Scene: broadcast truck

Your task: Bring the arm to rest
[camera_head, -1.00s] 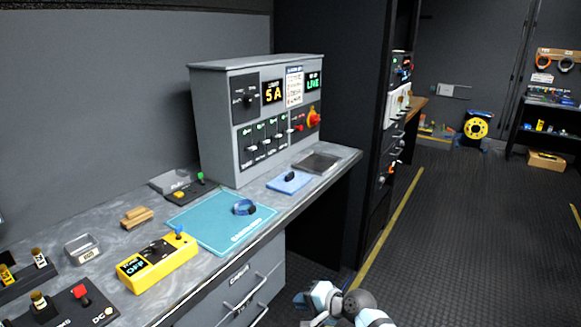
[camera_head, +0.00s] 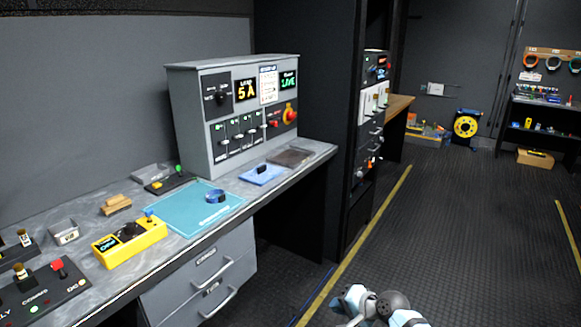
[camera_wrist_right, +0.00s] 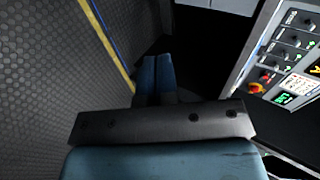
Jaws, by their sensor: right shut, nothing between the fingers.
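My right arm (camera_head: 385,305) shows at the bottom edge of the head view, white, blue and dark grey. It is over the floor to the right of the workbench and apart from it. In the right wrist view my right gripper (camera_wrist_right: 155,62) has its two blue fingers side by side, shut with nothing between them. Its fingertips are hard to make out in the head view. My left gripper is not in view.
A workbench (camera_head: 95,197) on the left bears a control console (camera_head: 190,120), a teal mat (camera_head: 185,222) and a yellow box (camera_head: 130,245). Drawers (camera_head: 205,275) hang below. A dark rack (camera_head: 345,190) stands beyond. Dark floor (camera_head: 470,240) on the right is clear.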

